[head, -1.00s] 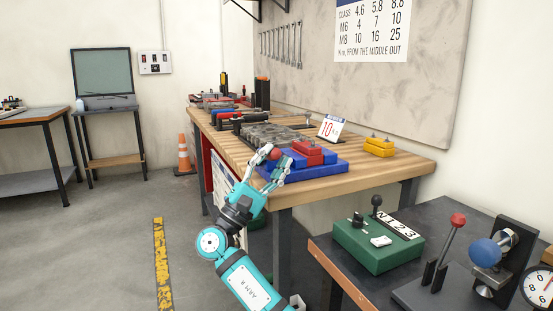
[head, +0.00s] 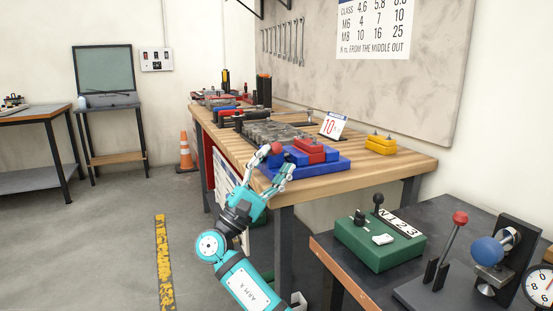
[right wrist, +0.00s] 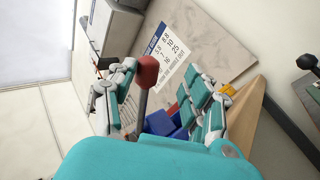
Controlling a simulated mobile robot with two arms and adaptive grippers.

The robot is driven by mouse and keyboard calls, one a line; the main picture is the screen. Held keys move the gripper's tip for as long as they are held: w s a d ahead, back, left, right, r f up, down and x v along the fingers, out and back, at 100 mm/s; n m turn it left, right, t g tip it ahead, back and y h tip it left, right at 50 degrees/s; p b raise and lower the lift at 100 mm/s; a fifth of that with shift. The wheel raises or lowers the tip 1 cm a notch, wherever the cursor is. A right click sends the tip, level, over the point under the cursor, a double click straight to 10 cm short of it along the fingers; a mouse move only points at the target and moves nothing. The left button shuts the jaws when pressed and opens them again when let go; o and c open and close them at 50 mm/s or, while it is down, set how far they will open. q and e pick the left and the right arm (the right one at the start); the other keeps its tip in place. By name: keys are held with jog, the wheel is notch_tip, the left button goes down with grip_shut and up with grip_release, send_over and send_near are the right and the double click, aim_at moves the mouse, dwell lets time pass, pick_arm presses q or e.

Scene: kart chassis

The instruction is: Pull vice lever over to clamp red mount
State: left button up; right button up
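The vice lever's red ball knob (head: 276,149) stands at the near left end of the blue vice (head: 325,167) on the wooden bench. The red mount (head: 310,146) sits on top of the vice. My right gripper (head: 280,163) is open, its fingers spread around the knob. In the right wrist view the knob (right wrist: 147,70) and its grey shaft stand between the two fingers, nearer the left one, with a gap on the right. Whether a finger touches the knob cannot be told. Blue vice parts (right wrist: 160,123) show behind the fingers. My left gripper is not in view.
A yellow block (head: 381,145) and a price-like sign (head: 332,125) stand on the bench behind the vice. Grey parts (head: 275,133) lie left of them. A dark side table holds a green gear-selector box (head: 378,243) and another red-knobbed lever (head: 460,218).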

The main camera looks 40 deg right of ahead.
jog(key=v, duration=1)
jog(key=shift+a, duration=0.2)
jog(key=shift+w+f, duration=0.1)
jog(key=shift+f, duration=0.05)
jog(key=shift+c, duration=0.4)
